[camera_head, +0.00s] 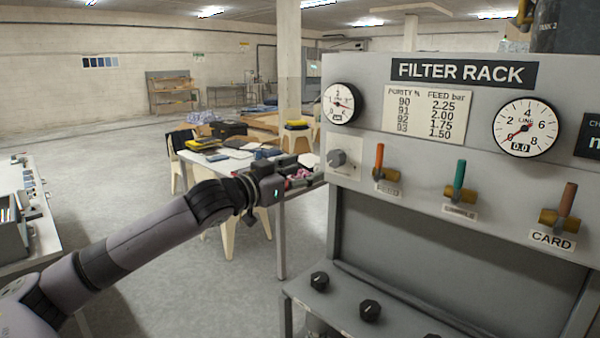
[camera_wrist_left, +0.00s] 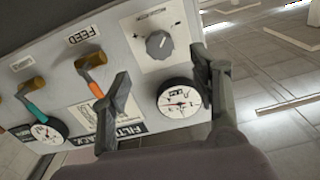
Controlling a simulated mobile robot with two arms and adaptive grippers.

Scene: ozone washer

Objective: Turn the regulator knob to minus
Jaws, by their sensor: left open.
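The regulator knob (camera_head: 337,159) is a grey round knob on a pale square plate at the left end of the filter rack panel (camera_head: 365,85). My left gripper (camera_head: 303,181) is just left of and slightly below the knob in the head view. In the left wrist view its two fingers (camera_wrist_left: 160,63) are spread, with the knob between and beyond their tips. Nothing is between them, and they appear apart from the knob. My right gripper is not in view.
A round gauge (camera_head: 341,103) sits above the knob. An orange-handled valve (camera_head: 379,160) stands close to its right, then a teal-handled valve (camera_head: 459,178) and a brown-handled one (camera_head: 567,200). Black knobs (camera_head: 370,310) are on the ledge below. A cluttered table (camera_head: 235,165) stands behind.

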